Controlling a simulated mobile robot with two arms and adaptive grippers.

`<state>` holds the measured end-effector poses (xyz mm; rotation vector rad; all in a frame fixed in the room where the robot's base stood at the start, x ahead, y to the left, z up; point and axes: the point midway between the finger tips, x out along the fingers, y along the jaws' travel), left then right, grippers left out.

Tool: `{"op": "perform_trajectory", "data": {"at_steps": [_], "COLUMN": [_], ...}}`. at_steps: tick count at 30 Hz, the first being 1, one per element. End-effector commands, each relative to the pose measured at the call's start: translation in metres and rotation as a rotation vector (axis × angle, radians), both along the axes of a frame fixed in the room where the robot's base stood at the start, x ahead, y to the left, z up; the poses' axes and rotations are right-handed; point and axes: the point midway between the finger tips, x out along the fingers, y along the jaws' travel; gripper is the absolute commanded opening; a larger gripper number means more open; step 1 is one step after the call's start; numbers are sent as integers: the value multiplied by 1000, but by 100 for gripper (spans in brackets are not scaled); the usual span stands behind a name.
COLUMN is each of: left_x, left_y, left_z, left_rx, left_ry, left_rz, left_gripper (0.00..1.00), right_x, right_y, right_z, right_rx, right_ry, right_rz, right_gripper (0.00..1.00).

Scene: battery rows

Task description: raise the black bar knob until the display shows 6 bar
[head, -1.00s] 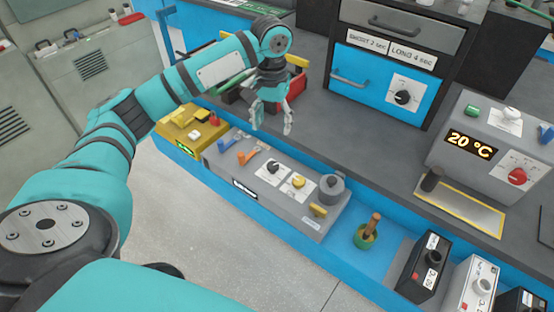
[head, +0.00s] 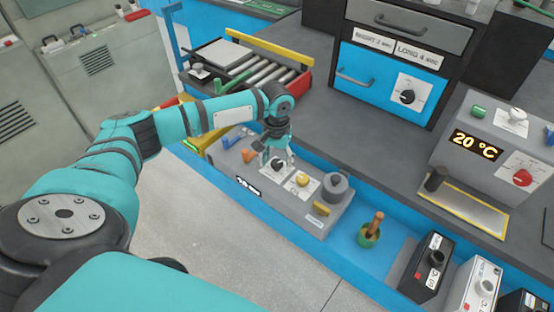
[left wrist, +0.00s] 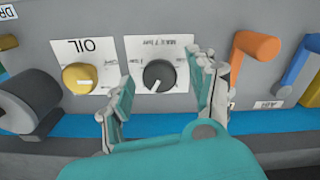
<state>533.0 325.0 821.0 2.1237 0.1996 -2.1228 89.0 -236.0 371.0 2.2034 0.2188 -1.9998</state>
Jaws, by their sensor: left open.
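The black knob (head: 279,163) sits on a white label on the grey panel (head: 290,213). My right gripper is not in view.
A yellow knob (head: 303,179), labelled OIL, is beside the black one. An orange lever (left wrist: 255,55) and a blue lever (left wrist: 302,72) are on the other side. A grey cylinder (head: 335,184) stands at the panel's right end. A roller conveyor (head: 270,71) lies behind.

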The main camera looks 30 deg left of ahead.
Motion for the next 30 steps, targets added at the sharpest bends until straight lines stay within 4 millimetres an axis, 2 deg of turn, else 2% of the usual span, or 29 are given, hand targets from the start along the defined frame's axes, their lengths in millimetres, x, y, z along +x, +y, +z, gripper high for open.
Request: {"op": "perform_trajectory", "data": {"at_steps": [5, 15, 18, 25, 30], "left_x": [0, 0, 0, 0, -1], "left_y": [0, 0, 0, 0, 0], "left_z": [0, 0, 0, 2, 4], "left_rx": [0, 0, 1, 1, 0], "left_ry": [0, 0, 0, 1, 3], "left_rz": [0, 0, 0, -24, -94], "left_gripper": [58, 13, 3, 3, 3], "right_x": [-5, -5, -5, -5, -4], "right_y": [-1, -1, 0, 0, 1], "right_z": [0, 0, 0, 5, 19], "right_rx": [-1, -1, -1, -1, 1], "right_ry": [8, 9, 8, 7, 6], "right_rz": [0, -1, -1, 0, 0], "right_gripper": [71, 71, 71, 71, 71]}}
